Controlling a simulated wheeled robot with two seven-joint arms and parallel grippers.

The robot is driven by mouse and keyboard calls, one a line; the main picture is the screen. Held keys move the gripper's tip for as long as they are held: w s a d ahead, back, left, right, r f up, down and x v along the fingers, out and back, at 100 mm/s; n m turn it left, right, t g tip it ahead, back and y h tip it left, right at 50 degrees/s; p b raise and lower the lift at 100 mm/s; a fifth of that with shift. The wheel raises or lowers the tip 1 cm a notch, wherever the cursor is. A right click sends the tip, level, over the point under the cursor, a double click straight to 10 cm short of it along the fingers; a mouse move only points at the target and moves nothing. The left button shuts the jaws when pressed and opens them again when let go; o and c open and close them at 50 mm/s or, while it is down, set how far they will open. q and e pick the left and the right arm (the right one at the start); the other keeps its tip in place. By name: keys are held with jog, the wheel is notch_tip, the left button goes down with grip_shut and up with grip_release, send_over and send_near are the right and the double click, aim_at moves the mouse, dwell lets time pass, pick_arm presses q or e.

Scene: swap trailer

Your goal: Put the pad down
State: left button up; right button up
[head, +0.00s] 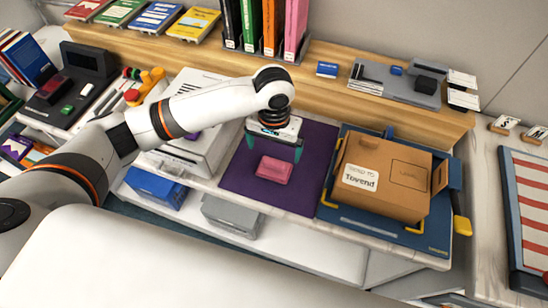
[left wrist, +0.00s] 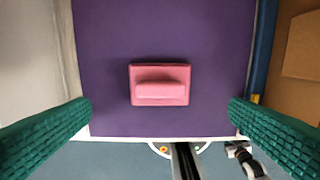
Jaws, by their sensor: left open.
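A pink pad (head: 274,169) with a raised bar on top lies flat on the purple mat (head: 243,182) in the head view. In the left wrist view the pad (left wrist: 160,72) is near the middle of the purple mat (left wrist: 110,40). My left gripper (head: 274,148) is just above and behind the pad in the head view. Its two green fingers are spread wide, one on each side of the pad, and do not touch it in the left wrist view (left wrist: 160,112). Nothing is between the fingers. My right gripper is not in view.
A brown cardboard box (head: 378,180) sits on a blue tray (head: 392,238) right of the mat. A white machine (head: 190,155) stands to the left. Upright folders (head: 270,28) and a grey organiser (head: 395,85) are on the wooden shelf (head: 325,95) behind. The mat around the pad is clear.

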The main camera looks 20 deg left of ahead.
aim_at(275, 164)
pick_arm(q)
jog(key=shift+r, duration=2.2)
jog(key=shift+d, duration=0.1)
